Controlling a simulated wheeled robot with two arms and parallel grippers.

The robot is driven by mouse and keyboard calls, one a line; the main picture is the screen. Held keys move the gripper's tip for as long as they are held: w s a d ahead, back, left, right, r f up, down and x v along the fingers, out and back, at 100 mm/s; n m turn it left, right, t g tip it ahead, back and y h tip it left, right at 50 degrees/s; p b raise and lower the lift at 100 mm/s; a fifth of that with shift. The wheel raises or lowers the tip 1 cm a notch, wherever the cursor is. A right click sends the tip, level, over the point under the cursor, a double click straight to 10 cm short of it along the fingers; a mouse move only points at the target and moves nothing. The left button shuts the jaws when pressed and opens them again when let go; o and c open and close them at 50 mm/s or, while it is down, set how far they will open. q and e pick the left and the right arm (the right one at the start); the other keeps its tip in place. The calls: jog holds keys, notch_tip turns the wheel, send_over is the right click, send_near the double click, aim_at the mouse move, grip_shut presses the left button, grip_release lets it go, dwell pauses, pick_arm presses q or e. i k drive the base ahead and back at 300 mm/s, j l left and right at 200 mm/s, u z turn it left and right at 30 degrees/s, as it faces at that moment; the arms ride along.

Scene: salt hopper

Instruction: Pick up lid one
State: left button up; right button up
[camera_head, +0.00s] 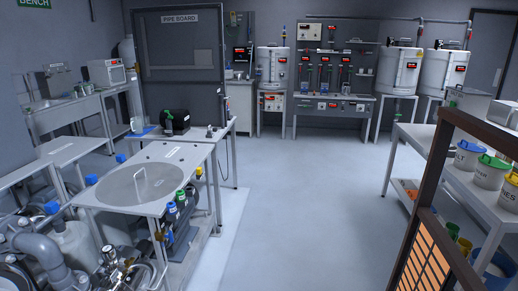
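A large round grey lid (125,189) with an upright loop handle (140,179) lies flat on the grey bench (178,152) at the left. No marking naming it lid one can be read. On the right shelf stand tubs with coloured lids, one blue (470,146) and one green (495,161); their labels are too small to read fully. Neither of my grippers is in view, and nothing is seen to touch the lid.
Pipes and a pump (45,245) crowd the lower left. A brown frame with an orange grille (425,250) stands at the front right. The middle floor (290,200) is clear.

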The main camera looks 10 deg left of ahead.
aim_at(141, 183)
jog(key=i+l+u, duration=0.1)
jog(key=i+u, duration=0.2)
jog(key=i, duration=1.25)
